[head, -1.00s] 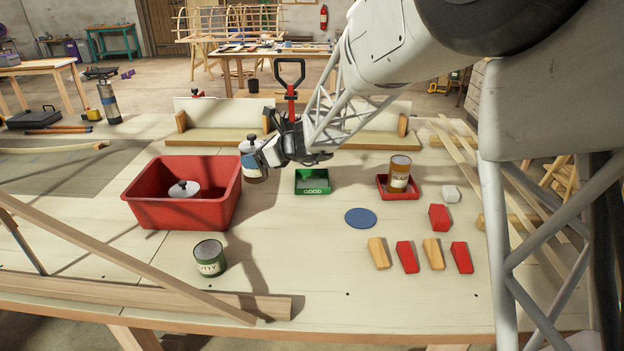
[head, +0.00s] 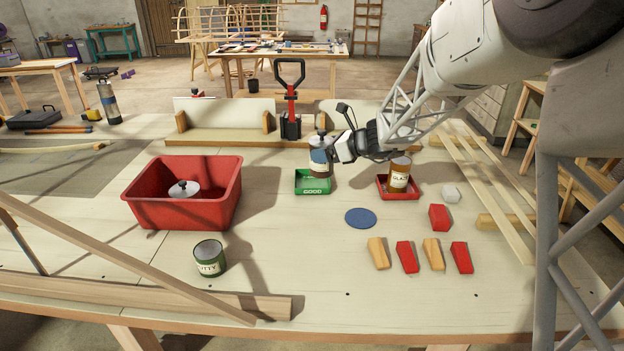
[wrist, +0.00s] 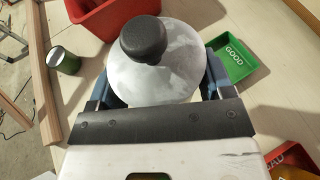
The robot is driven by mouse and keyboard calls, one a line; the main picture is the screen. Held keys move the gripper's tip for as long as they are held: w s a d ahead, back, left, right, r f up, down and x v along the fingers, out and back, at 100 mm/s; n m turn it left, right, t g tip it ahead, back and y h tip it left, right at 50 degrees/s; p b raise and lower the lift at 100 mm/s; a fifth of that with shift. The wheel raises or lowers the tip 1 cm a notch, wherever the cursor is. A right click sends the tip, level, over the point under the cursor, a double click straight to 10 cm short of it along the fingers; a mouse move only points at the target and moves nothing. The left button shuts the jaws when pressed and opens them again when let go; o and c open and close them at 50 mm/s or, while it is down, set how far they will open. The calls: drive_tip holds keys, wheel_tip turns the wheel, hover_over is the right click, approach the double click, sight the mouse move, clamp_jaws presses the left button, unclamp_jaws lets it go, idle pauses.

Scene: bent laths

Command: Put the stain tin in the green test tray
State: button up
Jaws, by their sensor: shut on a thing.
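My gripper (head: 332,152) is shut on a blue-and-white tin (head: 320,163) with a pale domed lid and dark knob. No label is readable on this tin, which I take to be the stain tin. The lid (wrist: 155,75) fills the middle of the wrist view, between the jaws. The tin is upright. In the head view it overlaps the right rear of the green tray (head: 312,191), marked GOOD. In the wrist view the green tray (wrist: 240,68) shows beside the lid, on the right. I cannot tell the tin's height above it.
A red tray (head: 397,196) holds an amber tin (head: 399,174) at right. A red bin (head: 180,212) with a pale-lidded thing (head: 184,189) stands left. A green putty tin (head: 210,258), a blue disc (head: 360,218) and several wedge blocks (head: 407,257) lie nearer.

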wheel_tip(320, 180, down, 9)
drive_tip(key=shift+f, duration=0.15)
drive_tip(key=shift+w, duration=0.15)
idle(0.5)
hover_over(314, 184)
drive_tip(key=shift+f, duration=0.7)
idle(0.4)
drive_tip(key=shift+f, duration=1.75)
drive_tip(key=shift+f, duration=0.15)
drive_tip(key=o, duration=1.7)
